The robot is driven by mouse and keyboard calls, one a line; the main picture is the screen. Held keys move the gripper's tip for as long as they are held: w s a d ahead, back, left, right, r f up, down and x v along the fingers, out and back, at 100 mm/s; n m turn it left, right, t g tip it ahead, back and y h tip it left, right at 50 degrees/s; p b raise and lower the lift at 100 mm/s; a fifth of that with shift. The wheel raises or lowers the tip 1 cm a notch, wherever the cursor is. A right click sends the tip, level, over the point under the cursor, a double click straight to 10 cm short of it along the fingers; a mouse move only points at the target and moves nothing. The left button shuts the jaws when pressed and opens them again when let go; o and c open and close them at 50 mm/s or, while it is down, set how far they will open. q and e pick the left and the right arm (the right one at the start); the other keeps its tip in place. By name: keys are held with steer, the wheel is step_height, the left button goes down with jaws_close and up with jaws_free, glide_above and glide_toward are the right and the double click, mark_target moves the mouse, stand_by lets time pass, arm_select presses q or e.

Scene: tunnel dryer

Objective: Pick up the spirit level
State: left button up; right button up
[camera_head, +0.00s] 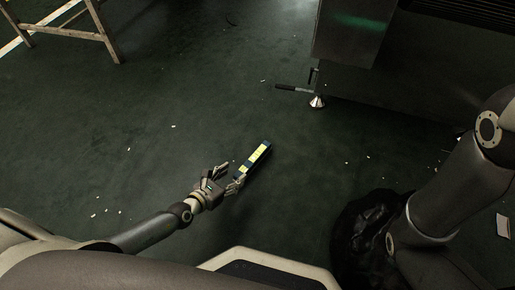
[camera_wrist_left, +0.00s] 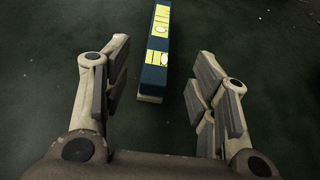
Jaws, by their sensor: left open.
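The spirit level (camera_head: 255,158) is a dark blue bar with yellow panels. It lies on the dark green floor near the middle of the head view, slanting up to the right. My left gripper (camera_head: 229,178) is open at the level's lower left end. In the left wrist view the level (camera_wrist_left: 158,55) runs from the top edge down toward the space between the open fingers (camera_wrist_left: 160,90). Its near end lies between the fingertips in the picture, closer to the left finger, and nothing is gripped. My right arm shows at the right, but its gripper is out of view.
A metal machine cabinet (camera_head: 345,32) stands at the top right, with a dark-handled tool (camera_head: 293,89) and a metal foot (camera_head: 317,102) by it. A wooden-looking frame (camera_head: 98,30) is at the top left. Small pale scraps dot the floor, which is otherwise clear around the level.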

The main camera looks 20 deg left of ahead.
arm_select(q)
steer(key=b, duration=0.2)
glide_toward(253, 158)
steer(key=shift+w+d+f, duration=0.2)
steer(key=shift+w+f, duration=0.2)
steer(key=shift+w, duration=0.05)
steer(key=shift+w+d+f, duration=0.2)
steer(key=shift+w+f, duration=0.25)
steer(key=shift+w, duration=0.05)
steer(key=b+x, duration=0.3)
steer(key=x, duration=0.1)
steer(key=shift+w, duration=0.3)
steer(key=shift+w+d, duration=0.2)
steer(key=shift+w, duration=0.1)
jaws_close()
steer(key=shift+r, duration=0.1)
